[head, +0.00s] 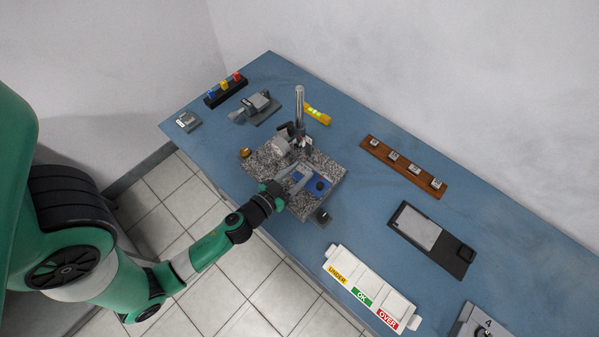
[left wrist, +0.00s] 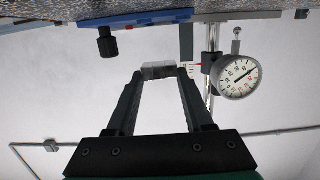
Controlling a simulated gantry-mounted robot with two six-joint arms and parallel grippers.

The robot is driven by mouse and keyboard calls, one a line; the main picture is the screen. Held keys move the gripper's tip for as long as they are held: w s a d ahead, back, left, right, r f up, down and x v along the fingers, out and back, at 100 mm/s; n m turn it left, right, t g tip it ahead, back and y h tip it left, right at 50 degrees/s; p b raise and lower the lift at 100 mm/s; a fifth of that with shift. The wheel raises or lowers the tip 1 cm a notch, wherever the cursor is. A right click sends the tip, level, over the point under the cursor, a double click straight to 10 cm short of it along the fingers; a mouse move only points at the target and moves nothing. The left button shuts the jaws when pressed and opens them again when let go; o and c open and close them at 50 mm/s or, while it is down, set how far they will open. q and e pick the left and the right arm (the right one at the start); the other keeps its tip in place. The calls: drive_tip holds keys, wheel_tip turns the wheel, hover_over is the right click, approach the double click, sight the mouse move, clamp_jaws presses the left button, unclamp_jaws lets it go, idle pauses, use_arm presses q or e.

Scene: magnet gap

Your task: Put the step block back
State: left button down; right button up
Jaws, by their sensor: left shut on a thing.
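My left gripper (head: 297,179) is over the granite plate (head: 262,169), close to the blue fixture (head: 321,188) and the dial gauge stand. In the left wrist view my left gripper (left wrist: 160,74) is shut on a small light grey block (left wrist: 158,68), which looks like the step block. The block is between the fingertips, below the blue fixture (left wrist: 150,17) in the picture and left of the dial gauge (left wrist: 238,77). In the head view the fingers hide the block. I cannot tell whether it touches the fixture. My right gripper is not in view.
The gauge post (head: 299,105) stands upright on the granite. A wooden rack (head: 396,159) with several small blocks, a black tray (head: 454,262), and a white UNDER/OK/OVER tray (head: 341,257) lie to the right. A yellow level (head: 316,113) lies behind. Blue table is bare between them.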

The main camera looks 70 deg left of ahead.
sight(299, 180)
use_arm(q)
drive_tip(key=shift+f, duration=0.35)
drive_tip(key=f+b, duration=0.1)
drive_tip(key=a+f+b, duration=0.1)
drive_tip(key=b, duration=0.1)
drive_tip(key=w+a+f+b, duration=0.1)
drive_tip(key=f, duration=0.1)
drive_tip(key=shift+s+d, duration=0.2)
drive_tip(key=shift+d, duration=0.25)
drive_tip(key=shift+r, duration=0.1)
drive_tip(key=shift+c, duration=1.4)
unclamp_jaws()
